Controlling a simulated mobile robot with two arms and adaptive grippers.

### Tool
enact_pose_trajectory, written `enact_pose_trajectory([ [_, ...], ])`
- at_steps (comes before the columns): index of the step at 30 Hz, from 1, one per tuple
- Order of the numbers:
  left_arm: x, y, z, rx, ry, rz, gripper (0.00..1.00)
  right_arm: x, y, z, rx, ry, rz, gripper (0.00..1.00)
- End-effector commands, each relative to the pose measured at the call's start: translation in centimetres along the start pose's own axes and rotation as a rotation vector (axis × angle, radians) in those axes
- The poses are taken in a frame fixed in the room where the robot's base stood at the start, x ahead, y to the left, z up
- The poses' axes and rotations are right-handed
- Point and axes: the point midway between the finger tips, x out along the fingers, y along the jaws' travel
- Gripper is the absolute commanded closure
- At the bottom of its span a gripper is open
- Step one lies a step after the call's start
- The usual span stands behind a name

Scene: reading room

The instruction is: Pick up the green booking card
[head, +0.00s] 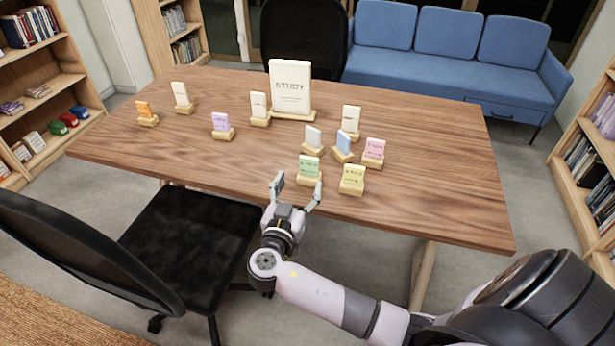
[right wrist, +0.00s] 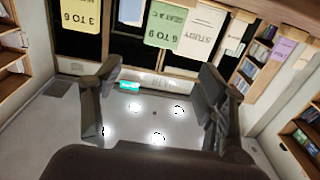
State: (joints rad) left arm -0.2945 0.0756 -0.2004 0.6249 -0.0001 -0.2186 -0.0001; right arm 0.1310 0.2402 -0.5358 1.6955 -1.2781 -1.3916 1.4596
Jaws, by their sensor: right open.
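The green booking card (head: 309,165) stands upright in a small wooden holder near the front edge of the table. In the right wrist view, which looks upside down, the green card (right wrist: 165,25) shows near the top, beyond the fingers. My right gripper (head: 298,187) is open and empty at the table's front edge, just in front of the green card and apart from it. Its two spread fingers also show in the right wrist view (right wrist: 156,88). My left gripper is not in view.
A yellow card (head: 353,178) stands close to the right of the green one. White (head: 313,136), blue (head: 343,143) and pink (head: 374,150) cards stand behind it. A tall STUDY sign (head: 290,88) is farther back. A black chair (head: 190,245) is at the front left. The table's left front is clear.

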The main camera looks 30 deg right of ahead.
Motion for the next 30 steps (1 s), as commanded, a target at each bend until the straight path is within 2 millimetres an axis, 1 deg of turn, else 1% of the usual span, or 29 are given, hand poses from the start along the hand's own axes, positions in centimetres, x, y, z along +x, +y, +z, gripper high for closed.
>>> enact_pose_trajectory([
  [1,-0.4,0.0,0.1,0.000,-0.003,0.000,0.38,1.2,0.0,-0.3,-0.004,0.004,0.001,0.33],
  [6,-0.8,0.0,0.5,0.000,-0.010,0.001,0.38,4.2,-0.1,-0.1,-0.003,0.001,-0.001,0.33],
  [9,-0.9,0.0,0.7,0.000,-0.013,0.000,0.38,5.2,-0.1,0.0,-0.003,0.000,-0.001,0.33],
  [14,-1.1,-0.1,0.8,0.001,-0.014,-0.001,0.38,6.2,0.0,0.0,-0.003,-0.001,-0.001,0.33],
  [21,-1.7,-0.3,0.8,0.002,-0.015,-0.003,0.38,9.9,-0.1,-0.1,-0.004,0.001,-0.001,0.33],
  [24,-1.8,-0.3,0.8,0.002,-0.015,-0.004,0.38,10.9,-0.1,0.0,-0.003,-0.001,-0.001,0.33],
  [27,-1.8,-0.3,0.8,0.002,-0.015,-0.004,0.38,11.4,-0.1,0.1,-0.002,-0.002,-0.002,0.33],
  [30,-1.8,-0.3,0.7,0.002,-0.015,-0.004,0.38,11.4,-0.1,0.1,-0.002,-0.003,-0.003,0.33],
])
